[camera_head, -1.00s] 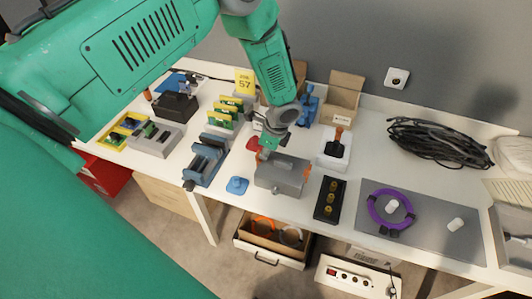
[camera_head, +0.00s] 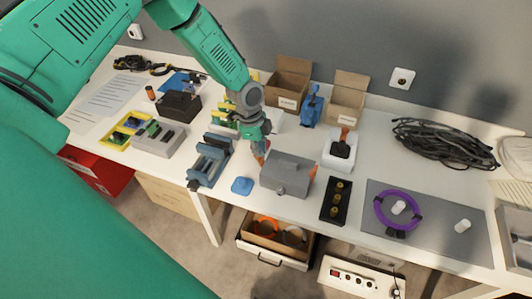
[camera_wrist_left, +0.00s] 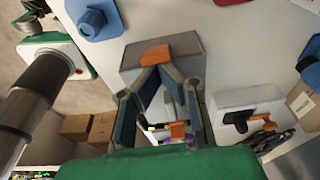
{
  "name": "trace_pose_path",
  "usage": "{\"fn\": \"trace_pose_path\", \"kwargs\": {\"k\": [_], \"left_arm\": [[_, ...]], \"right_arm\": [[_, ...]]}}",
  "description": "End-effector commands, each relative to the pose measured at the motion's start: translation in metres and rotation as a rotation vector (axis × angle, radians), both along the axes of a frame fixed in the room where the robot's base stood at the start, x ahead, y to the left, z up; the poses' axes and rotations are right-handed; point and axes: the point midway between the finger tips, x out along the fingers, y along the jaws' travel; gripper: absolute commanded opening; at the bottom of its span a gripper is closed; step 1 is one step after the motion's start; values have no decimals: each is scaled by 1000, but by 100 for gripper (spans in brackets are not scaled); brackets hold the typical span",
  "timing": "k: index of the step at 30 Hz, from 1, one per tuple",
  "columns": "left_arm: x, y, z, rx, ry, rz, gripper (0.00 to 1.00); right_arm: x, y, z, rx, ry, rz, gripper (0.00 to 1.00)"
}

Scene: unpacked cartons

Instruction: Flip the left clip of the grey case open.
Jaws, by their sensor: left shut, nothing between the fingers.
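The grey case (camera_head: 285,178) stands near the front edge of the table, with a handle on its front. Its left orange clip (camera_head: 262,152) is at the left end, partly hidden by my gripper; the right orange clip (camera_head: 313,171) is at the other end. My left gripper (camera_head: 260,148) is shut and empty, its tips at the left clip. In the left wrist view the fingertips (camera_wrist_left: 160,73) are close below the orange clip (camera_wrist_left: 155,55) on the case (camera_wrist_left: 188,44); I cannot tell whether they touch. My right gripper is not in view.
A blue vise (camera_head: 209,160) stands left of the case, with a small blue piece (camera_head: 242,186) in front. A black block with brass knobs (camera_head: 335,201) and a white box with a black-and-orange switch (camera_head: 340,150) are on the right. Open cartons (camera_head: 287,82) stand behind.

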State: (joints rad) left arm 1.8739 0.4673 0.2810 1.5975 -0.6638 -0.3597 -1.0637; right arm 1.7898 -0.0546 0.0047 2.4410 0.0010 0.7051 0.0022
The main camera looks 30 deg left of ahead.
Motion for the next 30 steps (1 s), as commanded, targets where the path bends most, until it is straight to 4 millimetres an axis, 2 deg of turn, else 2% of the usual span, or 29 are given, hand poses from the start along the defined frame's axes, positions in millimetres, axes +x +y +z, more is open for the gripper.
{"fn": "trace_pose_path", "kwargs": {"k": [1,6,15,24,30], "left_arm": [[-1,6,-6,-48,-10,12,0],[-3,13,-8,-175,-42,9,0],[-3,10,-1,-170,-40,-2,0],[-5,24,1,-173,-42,1,0],[-6,27,1,-172,-40,-1,0]], "right_arm": [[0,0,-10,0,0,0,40],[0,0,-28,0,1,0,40],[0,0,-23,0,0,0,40],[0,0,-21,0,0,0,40],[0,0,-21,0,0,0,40]]}}
